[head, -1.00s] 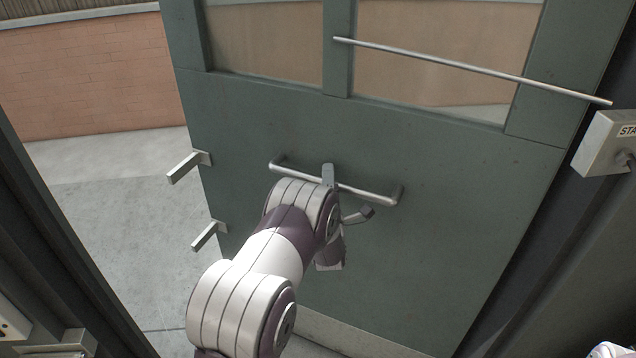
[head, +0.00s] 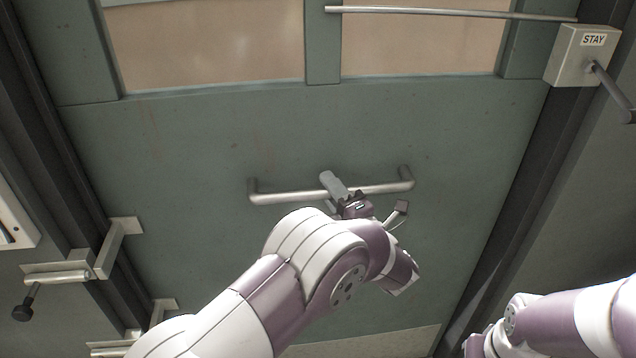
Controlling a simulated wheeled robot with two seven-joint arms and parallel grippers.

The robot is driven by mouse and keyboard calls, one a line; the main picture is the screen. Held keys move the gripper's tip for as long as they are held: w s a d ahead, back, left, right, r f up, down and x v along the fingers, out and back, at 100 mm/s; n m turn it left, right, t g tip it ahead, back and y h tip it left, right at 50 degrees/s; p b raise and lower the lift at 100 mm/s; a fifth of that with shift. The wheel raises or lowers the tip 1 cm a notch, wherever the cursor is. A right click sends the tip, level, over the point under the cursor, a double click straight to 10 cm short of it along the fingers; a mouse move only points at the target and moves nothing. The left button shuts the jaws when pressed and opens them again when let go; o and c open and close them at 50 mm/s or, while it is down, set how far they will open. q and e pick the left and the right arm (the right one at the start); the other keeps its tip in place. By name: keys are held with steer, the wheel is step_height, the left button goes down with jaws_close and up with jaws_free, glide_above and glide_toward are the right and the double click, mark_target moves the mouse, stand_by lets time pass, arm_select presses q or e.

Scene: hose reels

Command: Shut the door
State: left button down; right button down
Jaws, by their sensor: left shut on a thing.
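The grey-green door (head: 190,150), with two glazed panels at the top, fills most of the head view. Its left edge lies close along the dark left frame (head: 50,160), and I see no gap to the outside there. A metal bar handle (head: 290,195) runs across the door's middle. My left gripper (head: 334,186) is shut on this bar, right of its centre. My left forearm and wrist hide the door's lower part. My right arm shows at the lower right; its gripper is not visible.
An L-shaped bracket (head: 119,240) juts from the door's left edge, beside a bolt (head: 60,274) with a black knob on the frame. A lower bracket is partly cut off. At right, a box marked STAY (head: 578,62) carries a dark lever (head: 612,88). A rod (head: 450,13) crosses the top.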

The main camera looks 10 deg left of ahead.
arm_select(q)
steer(key=shift+s+d+r, duration=0.2)
steer(key=shift+s+d, duration=0.1)
steer(key=shift+s, duration=0.05)
steer(key=c, duration=1.2)
jaws_free()
steer(key=shift+f, duration=0.2)
